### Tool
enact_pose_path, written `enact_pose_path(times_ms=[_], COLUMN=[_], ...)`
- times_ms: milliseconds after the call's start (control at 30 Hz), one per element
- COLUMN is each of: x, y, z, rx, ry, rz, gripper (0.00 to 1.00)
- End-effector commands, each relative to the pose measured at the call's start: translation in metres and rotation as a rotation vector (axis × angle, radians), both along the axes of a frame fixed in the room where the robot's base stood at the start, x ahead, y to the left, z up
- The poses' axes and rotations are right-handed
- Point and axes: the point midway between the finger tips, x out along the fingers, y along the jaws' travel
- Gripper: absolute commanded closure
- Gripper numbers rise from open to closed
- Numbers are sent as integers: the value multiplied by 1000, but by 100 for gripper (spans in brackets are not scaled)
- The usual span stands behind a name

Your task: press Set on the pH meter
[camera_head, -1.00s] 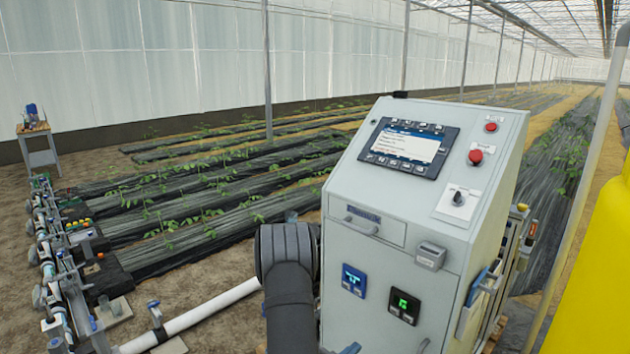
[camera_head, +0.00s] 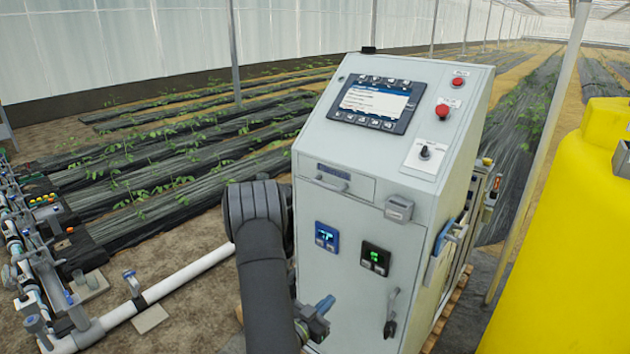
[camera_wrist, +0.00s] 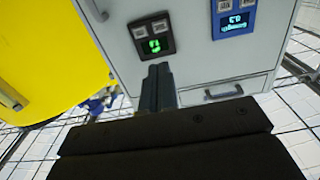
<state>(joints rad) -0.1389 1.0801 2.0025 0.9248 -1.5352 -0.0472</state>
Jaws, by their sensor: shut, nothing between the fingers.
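Two small panel meters sit on the front of the grey cabinet. One is blue-framed with a blue display (camera_head: 326,236), the other black with a green display (camera_head: 376,258); each has small buttons below its display. Their lettering is too small to tell which is the pH meter. My gripper (camera_head: 327,303) is in front of the cabinet, below the blue meter in the head view. In the wrist view, which is upside down, the shut, empty fingers (camera_wrist: 157,72) appear beside the display edge of the black meter (camera_wrist: 153,37); the blue meter (camera_wrist: 234,17) is to the right. Contact cannot be told.
The cabinet (camera_head: 345,290) also bears a touchscreen (camera_head: 373,103), red buttons (camera_head: 442,111), a rotary switch (camera_head: 425,152), a drawer handle (camera_head: 331,182) and a door handle (camera_head: 391,313). A yellow tank (camera_head: 560,240) stands right; pipework (camera_head: 170,288) runs left.

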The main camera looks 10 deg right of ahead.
Motion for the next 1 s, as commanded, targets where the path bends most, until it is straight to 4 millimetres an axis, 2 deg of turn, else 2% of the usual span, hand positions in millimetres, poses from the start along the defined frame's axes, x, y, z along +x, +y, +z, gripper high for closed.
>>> enact_pose_path(times_ms=[267, 633, 800, 1000], x=[14, 49, 55, 52], y=[-11, -36, -46, -54], z=[1, 3, 4, 3], rx=[-51, -296, -437, -610], ry=[52, 225, 290, 351], rz=[74, 363, 495, 640], gripper=[100, 100, 100, 100])
